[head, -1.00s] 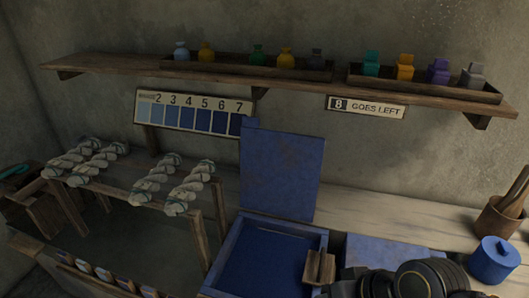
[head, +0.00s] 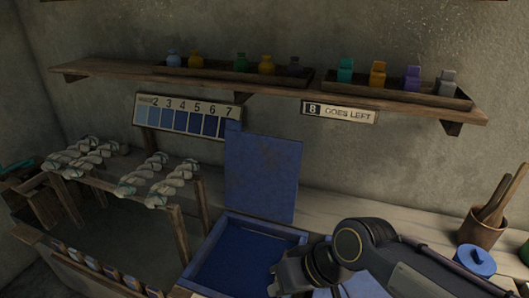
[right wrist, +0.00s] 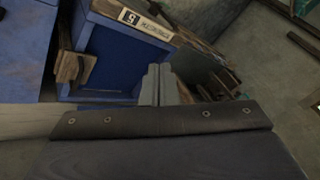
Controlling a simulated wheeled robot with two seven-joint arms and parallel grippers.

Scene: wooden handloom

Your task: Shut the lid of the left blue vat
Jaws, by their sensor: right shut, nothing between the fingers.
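The left blue vat (head: 215,243) stands at the lower middle of the head view with deep blue liquid inside. Its blue lid (head: 262,178) stands upright, open, at the vat's back. My right gripper (head: 275,283) is at the vat's right front edge, with the arm coming in from the right. It is shut and empty. In the right wrist view its closed fingers (right wrist: 155,85) point toward the open vat (right wrist: 92,35). A dark riveted strip crosses below the fingers; I cannot tell what it belongs to. My left gripper is out of view.
Yarn skeins (head: 155,175) lie on a wooden rack at left. A shelf (head: 255,92) with bottles runs along the wall. A blue lidded pot (head: 474,262) and a wooden mortar (head: 482,230) stand at right. A blue surface right of the vat is mostly behind my arm.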

